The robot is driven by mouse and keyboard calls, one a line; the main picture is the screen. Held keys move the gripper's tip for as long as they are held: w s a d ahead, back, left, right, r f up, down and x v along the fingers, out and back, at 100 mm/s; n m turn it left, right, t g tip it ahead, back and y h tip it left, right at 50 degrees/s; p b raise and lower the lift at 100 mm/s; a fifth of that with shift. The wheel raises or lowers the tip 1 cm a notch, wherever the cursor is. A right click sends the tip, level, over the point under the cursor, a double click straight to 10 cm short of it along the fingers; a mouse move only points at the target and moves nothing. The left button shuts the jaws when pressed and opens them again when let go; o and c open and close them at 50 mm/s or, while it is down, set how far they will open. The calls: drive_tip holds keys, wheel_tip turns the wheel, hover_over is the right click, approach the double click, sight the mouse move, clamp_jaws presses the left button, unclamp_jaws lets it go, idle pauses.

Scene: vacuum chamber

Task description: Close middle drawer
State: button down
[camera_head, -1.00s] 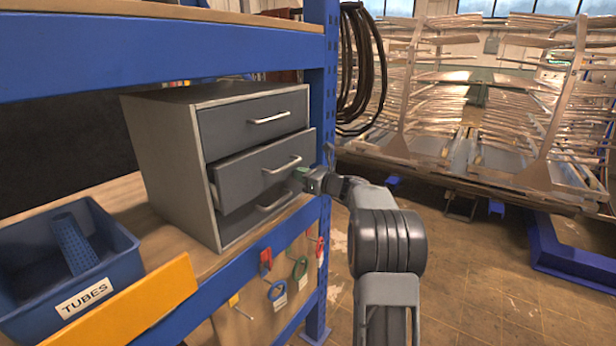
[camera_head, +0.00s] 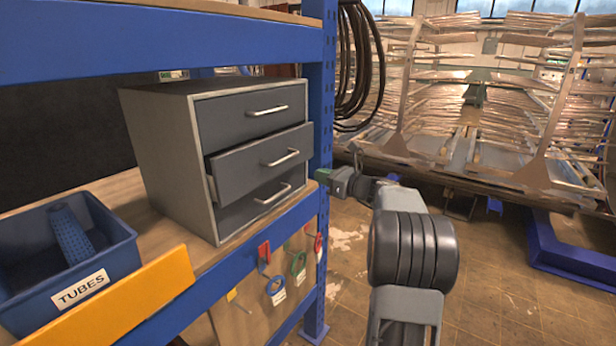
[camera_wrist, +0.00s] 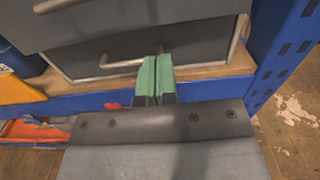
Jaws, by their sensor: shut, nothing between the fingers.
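A grey three-drawer cabinet (camera_head: 165,155) stands on the shelf. Its middle drawer (camera_head: 245,172) sticks out partway past the top drawer (camera_head: 225,116) and the bottom drawer (camera_head: 240,214), which look shut. The middle drawer's handle (camera_head: 281,158) is bare and nothing touches it. My gripper (camera_head: 322,177) is to the right of the cabinet, in front of the blue post and apart from the drawers. In the wrist view its green fingertips (camera_wrist: 154,78) are together and empty, with the bottom drawer's handle (camera_wrist: 122,62) beyond them.
A blue shelf post (camera_head: 322,150) stands close behind my gripper. A blue bin (camera_head: 65,255) labelled TUBES sits left of the cabinet. Tools (camera_head: 275,290) hang below the shelf edge. Metal racks (camera_head: 480,110) stand at the back right; the floor before them is largely open.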

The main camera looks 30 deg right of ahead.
drive_tip(key=v, duration=0.4)
drive_tip(key=n+b, duration=0.4)
drive_tip(key=n, duration=1.4)
approach(272, 175)
drive_tip(key=p+x, duration=0.4)
drive_tip(key=x, duration=0.2)
drive_tip(key=shift+w+a+r+p, duration=0.15)
drive_tip(key=shift+w+p, duration=0.1)
drive_tip(key=shift+p, duration=0.1)
drive_tip(key=shift+w+a, duration=0.2)
drive_tip(key=shift+w, duration=0.3)
